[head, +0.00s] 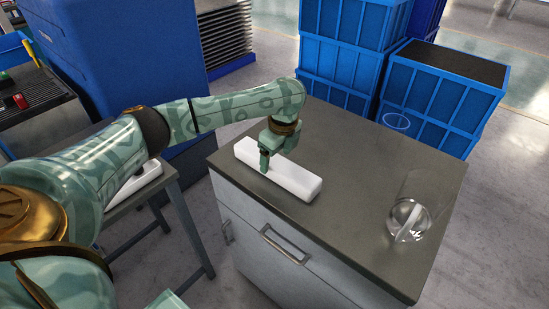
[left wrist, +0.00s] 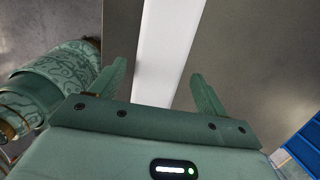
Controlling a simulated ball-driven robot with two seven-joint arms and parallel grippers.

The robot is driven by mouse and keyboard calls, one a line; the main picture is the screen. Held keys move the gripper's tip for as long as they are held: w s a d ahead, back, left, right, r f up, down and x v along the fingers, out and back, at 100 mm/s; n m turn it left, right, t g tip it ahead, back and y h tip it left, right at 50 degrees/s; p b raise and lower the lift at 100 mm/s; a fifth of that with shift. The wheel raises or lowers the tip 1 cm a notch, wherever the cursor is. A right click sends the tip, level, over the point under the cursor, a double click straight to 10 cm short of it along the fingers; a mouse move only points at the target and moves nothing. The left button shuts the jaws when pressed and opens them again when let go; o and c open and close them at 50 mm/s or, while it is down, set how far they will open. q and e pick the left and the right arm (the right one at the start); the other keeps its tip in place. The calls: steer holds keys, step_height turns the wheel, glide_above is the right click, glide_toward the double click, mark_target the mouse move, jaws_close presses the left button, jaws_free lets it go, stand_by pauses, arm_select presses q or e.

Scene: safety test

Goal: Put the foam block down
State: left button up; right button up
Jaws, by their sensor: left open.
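The white foam block (head: 290,180) is a long bar that lies flat on the dark top of a grey cabinet (head: 345,160), near its left front edge. My left gripper (head: 265,163) is over the far half of the block, pointing down, with its fingers low by the block. In the left wrist view, the block (left wrist: 165,45) runs between the two spread fingers of the gripper (left wrist: 160,70), with a gap visible on each side. The gripper is open. My right gripper does not show.
A clear glass vessel (head: 408,218) stands near the right front edge of the cabinet top. Blue crates (head: 440,95) stand behind the cabinet. A lower table with another white object (head: 133,184) is at left. The middle of the cabinet top is clear.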

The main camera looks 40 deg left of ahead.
mark_target(281, 163)
arm_select(q)
step_height(281, 163, up, 10)
steer(key=d+p, duration=0.1)
steer(key=p, duration=0.3)
steer(key=shift+s+d+p, duration=0.15)
steer(key=shift+d+p, duration=0.1)
steer(key=shift+p, duration=0.15)
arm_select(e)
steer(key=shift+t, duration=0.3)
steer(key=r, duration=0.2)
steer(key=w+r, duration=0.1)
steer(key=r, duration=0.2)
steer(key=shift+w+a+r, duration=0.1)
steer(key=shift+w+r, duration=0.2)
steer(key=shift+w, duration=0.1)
arm_select(q)
steer(key=shift+f, duration=0.1)
